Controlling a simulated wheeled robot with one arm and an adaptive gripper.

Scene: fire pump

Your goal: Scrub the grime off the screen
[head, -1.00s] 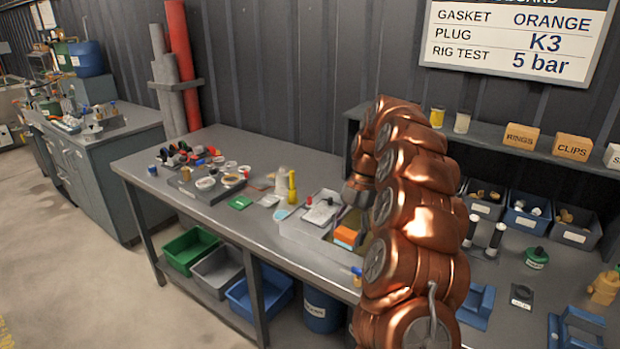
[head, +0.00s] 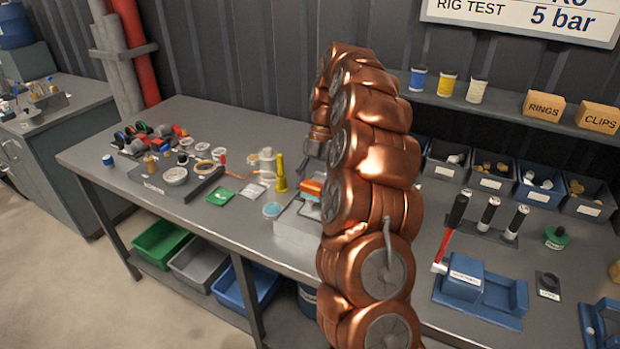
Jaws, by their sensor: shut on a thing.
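My gripper (head: 312,152) is at the end of my copper arm, low over a grey basin (head: 296,225) on the workbench. Its fingertips are hard to make out. An orange block (head: 311,186) with a paler underside is directly below the gripper, and the gripper is shut on it, over the basin. My arm hides the right part of the basin and what lies in it. I cannot make out the screen or its grime with certainty.
Right of my arm are a blue fixture (head: 480,290) and several dark-handled tools (head: 488,214).

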